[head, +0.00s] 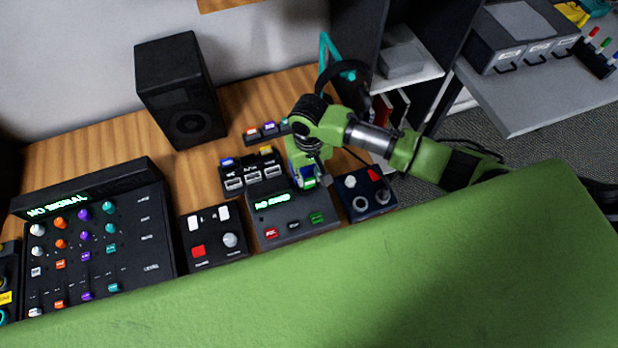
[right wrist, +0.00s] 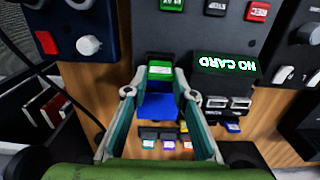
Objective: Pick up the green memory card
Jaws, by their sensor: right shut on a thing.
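The green memory card (right wrist: 160,71) has a green label end and a blue body, and it sits between the fingers of my right gripper (right wrist: 157,88) in the right wrist view. The gripper is shut on it. In the head view my right gripper (head: 307,178) is above the desk, behind the console with the lit "NO CARD" display (head: 272,202), and the card's green and blue show at its tips. The gripper hides part of the card rack (head: 266,132), where other cards with coloured labels stand. My left gripper is not in view.
A slotted card unit (head: 250,178) with blue and yellow cards stands beside the console. Small control boxes (head: 212,237) (head: 364,193) flank the console. A large mixer (head: 95,235) and a black speaker (head: 180,90) stand to the left. Bare wood (head: 110,135) shows behind the mixer.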

